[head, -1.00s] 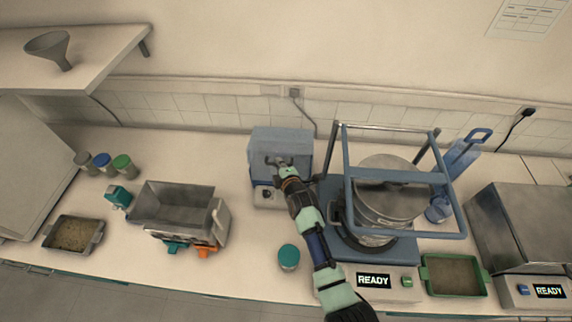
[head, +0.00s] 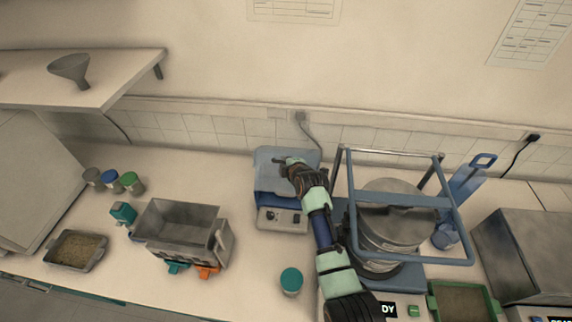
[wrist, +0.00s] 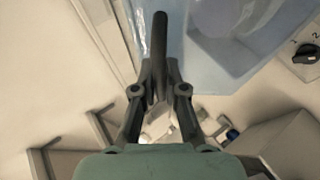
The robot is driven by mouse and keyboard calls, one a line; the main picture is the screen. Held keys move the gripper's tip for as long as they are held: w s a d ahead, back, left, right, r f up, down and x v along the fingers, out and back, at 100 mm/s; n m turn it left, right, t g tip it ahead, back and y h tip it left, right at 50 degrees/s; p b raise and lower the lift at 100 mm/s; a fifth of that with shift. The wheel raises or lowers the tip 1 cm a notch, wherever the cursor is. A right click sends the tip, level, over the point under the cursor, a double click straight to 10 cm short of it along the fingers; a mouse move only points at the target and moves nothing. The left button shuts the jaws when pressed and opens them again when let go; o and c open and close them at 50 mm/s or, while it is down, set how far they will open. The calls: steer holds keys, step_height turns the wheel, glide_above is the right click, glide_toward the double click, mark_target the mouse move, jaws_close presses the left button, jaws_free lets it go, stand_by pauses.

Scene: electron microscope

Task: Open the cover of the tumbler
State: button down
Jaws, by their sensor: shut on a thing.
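The tumbler is a small grey-blue machine (head: 282,218) with a knob panel in front, at the middle of the bench in the head view. Its bluish see-through cover (head: 268,180) appears tilted up; how far is hard to tell. In the wrist view the cover (wrist: 215,60) fills the upper right, with a round shape behind it. My gripper (head: 284,163) is at the cover. In the wrist view my gripper (wrist: 160,75) is shut on a dark bar-shaped handle (wrist: 160,35) of the cover. My arm hides part of the cover's right side.
A sieve shaker (head: 395,215) with a blue frame stands close to the tumbler's right. A grey hopper (head: 180,225) stands to its left. A teal-lidded jar (head: 291,280) stands in front. A power cable (head: 305,130) hangs at the wall behind.

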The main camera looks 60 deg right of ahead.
steer(key=c, duration=1.2)
jaws_free()
step_height(320, 180, up, 10)
steer(key=shift+f, duration=0.1)
